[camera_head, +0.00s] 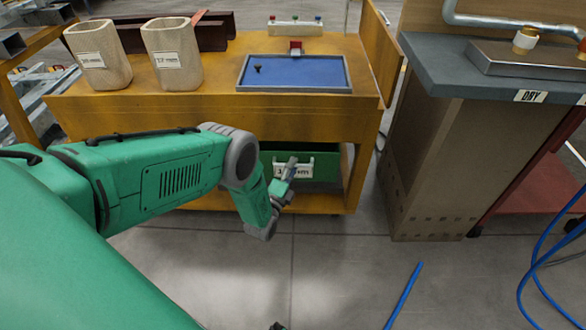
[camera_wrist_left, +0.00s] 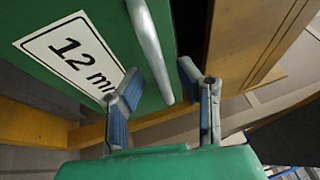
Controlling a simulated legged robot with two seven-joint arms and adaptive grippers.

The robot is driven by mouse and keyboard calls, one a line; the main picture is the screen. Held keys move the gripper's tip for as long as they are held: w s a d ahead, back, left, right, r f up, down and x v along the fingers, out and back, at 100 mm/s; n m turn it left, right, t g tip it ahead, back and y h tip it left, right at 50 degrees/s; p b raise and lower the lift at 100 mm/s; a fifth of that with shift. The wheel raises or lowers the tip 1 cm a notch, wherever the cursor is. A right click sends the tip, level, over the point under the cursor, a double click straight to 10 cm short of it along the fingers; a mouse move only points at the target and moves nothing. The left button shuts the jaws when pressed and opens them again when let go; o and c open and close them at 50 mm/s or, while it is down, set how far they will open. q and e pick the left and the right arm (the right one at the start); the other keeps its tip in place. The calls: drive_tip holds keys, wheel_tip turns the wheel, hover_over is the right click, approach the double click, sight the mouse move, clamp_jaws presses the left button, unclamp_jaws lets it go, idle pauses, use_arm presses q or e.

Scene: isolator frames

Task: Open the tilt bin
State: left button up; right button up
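The tilt bin (camera_head: 325,167) is a green box under the top of the yellow cart, with a white label on its front; its front also shows in the left wrist view (camera_wrist_left: 100,20), where the label reads "12 m". A pale metal bar handle (camera_wrist_left: 150,50) stands off the bin's front. My left gripper (camera_head: 289,172) is in front of the bin and hides part of the label. In the left wrist view its two fingers (camera_wrist_left: 159,76) are apart, with the lower part of the handle seen between the fingertips. Whether they touch it I cannot tell.
The yellow cart (camera_head: 220,112) carries two tan containers (camera_head: 172,55) and a blue tray (camera_head: 300,75). A grey-topped cabinet (camera_head: 425,150) stands to the right. A blue rod (camera_head: 404,295) and blue hoses (camera_head: 535,265) are at the lower right. The floor before the cart is mostly clear.

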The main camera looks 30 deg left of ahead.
use_arm(q)
drive_tip(key=shift+w, duration=0.3)
clamp_jaws()
